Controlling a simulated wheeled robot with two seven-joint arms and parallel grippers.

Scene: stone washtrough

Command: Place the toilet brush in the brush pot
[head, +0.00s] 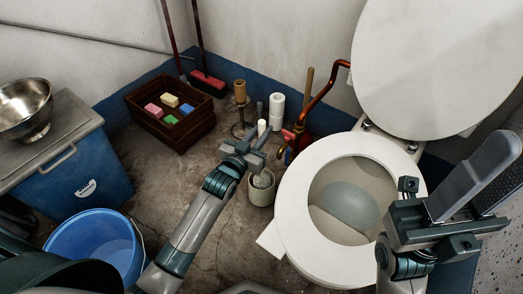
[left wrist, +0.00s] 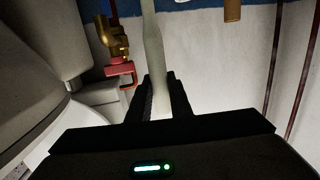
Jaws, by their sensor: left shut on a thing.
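The toilet brush has a pale handle that shows in the left wrist view (left wrist: 154,45), standing between the fingers of my left gripper (left wrist: 160,95). In the head view my left gripper (head: 262,150) is shut on the brush above the brush pot. The pale brush head (head: 262,180) shows below the gripper, at the mouth of the pale round brush pot (head: 261,196). The brush looks upright; how deep its head sits is hidden. My right gripper (head: 497,172) is open and empty at the right, over the toilet's side.
The toilet (head: 298,205) with raised lid stands right of the pot. A copper pipe (head: 318,98) and paper rolls (head: 277,105) are behind. A wooden crate (head: 190,135), blue bucket (head: 97,240) and blue bin (head: 75,175) are left.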

